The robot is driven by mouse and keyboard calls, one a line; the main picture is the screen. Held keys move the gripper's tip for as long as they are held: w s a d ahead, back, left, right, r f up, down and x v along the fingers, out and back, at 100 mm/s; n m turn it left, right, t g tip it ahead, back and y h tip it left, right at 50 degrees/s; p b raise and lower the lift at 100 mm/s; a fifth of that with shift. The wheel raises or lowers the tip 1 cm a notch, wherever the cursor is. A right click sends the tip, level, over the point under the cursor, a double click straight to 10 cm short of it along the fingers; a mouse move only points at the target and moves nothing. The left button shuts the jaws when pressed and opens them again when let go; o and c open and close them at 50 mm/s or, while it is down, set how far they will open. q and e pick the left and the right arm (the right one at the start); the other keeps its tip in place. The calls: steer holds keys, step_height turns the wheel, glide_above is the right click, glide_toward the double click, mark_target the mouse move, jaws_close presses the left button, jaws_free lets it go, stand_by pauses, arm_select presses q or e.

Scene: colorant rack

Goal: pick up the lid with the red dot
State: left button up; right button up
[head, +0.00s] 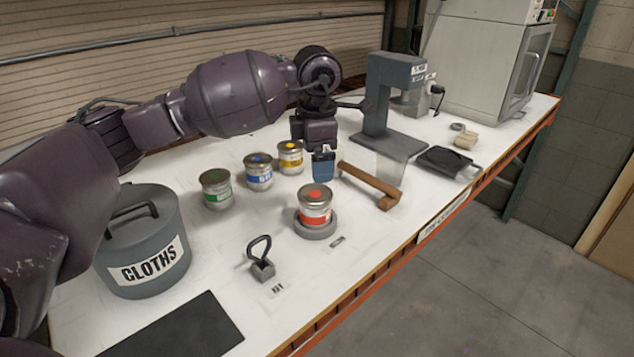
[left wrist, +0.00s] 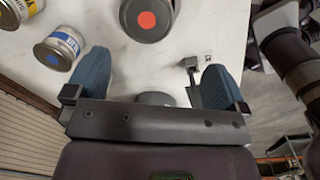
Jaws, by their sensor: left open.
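The lid with the red dot (head: 316,192) sits on a metal can with a red label (head: 315,215), which stands on a round grey base (head: 316,231). In the left wrist view the red-dotted lid (left wrist: 148,21) is at the top, beyond the fingers. My left gripper (head: 323,168) is behind the red can in the head view, its blue finger pointing down. In the left wrist view the left gripper (left wrist: 155,60) has its blue fingers wide apart, with no lid between them. My right gripper is not in view.
Cans with green (head: 216,188), blue (head: 258,171) and yellow (head: 290,158) labels stand left of the red one. A wooden-handled tool (head: 370,184) lies to its right. A small grey tool with a loop (head: 262,260) stands in front, near a grey CLOTHS bin (head: 150,250).

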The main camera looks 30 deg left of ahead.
arm_select(q)
steer(key=w+a, duration=0.1)
glide_above(315, 194)
steer(key=f, duration=0.4)
steer(key=shift+s+d+f, duration=0.15)
steer(key=shift+s+f, duration=0.1)
steer(key=shift+s, duration=0.05)
steer(key=shift+w+a+f, duration=0.1)
steer(key=shift+w+f, duration=0.05)
steer(key=shift+f, duration=1.3)
steer(key=shift+w+a+f, duration=0.1)
steer(key=shift+w+f, duration=0.05)
steer(key=shift+f, duration=1.25)
steer(key=shift+c, duration=0.3)
steer(key=shift+r, duration=0.1)
steer(key=c, duration=0.7)
